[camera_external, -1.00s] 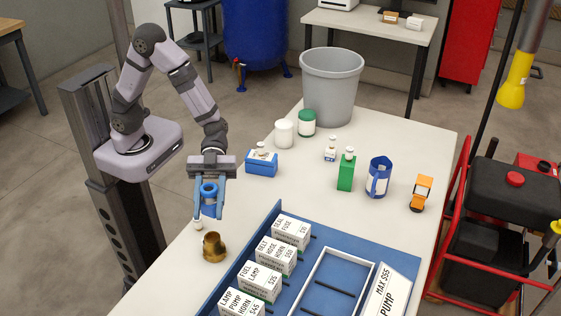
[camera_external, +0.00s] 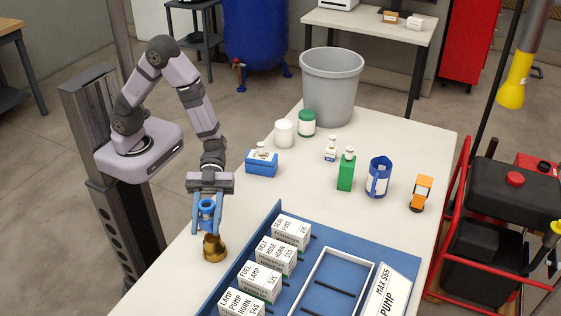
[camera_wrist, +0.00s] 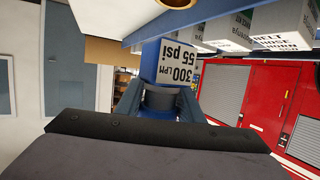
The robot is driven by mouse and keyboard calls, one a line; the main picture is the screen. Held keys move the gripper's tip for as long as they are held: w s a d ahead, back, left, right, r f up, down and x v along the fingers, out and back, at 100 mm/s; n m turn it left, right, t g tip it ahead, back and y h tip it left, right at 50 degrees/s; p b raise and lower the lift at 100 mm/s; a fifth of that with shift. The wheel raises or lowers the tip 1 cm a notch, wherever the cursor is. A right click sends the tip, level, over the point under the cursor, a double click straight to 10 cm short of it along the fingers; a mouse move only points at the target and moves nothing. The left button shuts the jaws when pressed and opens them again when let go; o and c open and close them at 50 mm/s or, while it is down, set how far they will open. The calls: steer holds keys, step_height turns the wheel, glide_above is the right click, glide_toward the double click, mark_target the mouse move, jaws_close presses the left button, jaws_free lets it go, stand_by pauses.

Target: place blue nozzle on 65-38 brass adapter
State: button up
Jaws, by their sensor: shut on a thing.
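The brass adapter (camera_external: 214,250) stands upright near the left edge of the white table. My gripper (camera_external: 207,220) is shut on the blue nozzle (camera_external: 207,209) and holds it upright directly above the adapter. The nozzle's lower end overlaps the adapter's top rim in the external view. I cannot tell whether it touches or enters it. In the wrist view, the blue nozzle (camera_wrist: 177,68) shows a white label reading 300 LPM 55 psi, between my gripper's fingers (camera_wrist: 160,95).
A blue tray (camera_external: 262,221) with several white labelled boxes (camera_external: 259,281) lies close to the right of the adapter. The middle of the table is clear.

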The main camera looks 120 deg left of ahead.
mark_target(208, 230)
steer(key=shift+f, duration=2)
steer(key=shift+f, duration=0.2)
steer(key=o, duration=1.2)
steer(key=shift+o, duration=0.2)
